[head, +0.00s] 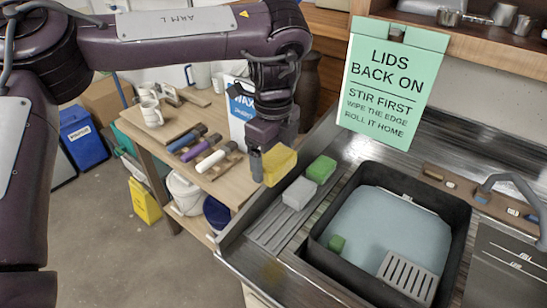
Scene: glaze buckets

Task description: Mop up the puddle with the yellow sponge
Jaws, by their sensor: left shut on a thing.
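My left gripper (271,164) comes in from the upper left and points down. It is shut on the yellow sponge (281,165), holding it near the left edge of the steel drainboard (273,234). One dark finger shows on the sponge's left side; the other is hidden. I cannot make out a distinct puddle in this view. My right gripper is not in view.
A green sponge (321,169) and a grey sponge (299,193) lie on the drainboard. A wooden table (225,181) with brushes stands left. A green sign (392,85) hangs behind.

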